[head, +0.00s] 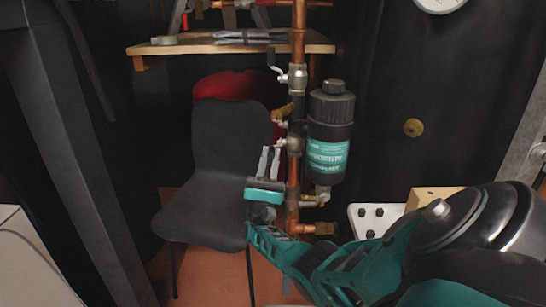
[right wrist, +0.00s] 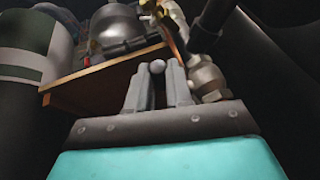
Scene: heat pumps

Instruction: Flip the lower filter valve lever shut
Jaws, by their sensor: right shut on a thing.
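The filter is a black canister with a teal label (head: 328,158), mounted beside a vertical copper pipe (head: 299,40). The lower valve (head: 294,145) sits on that pipe, left of the filter. My right gripper (head: 270,153) points up just left of this valve, with its fingers close together. In the right wrist view, the rounded end of the lever (right wrist: 157,67) shows between the fingertips (right wrist: 158,80), and the metal valve body (right wrist: 206,80) is just to the right. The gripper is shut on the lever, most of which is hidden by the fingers. My left gripper is out of view.
An upper valve with a lever (head: 294,76) is higher on the pipe. A dark chair (head: 228,140) stands behind my gripper. A wooden shelf (head: 225,46) with tools is above. A white plate with bolts (head: 376,218) lies right of the pipe's lower end.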

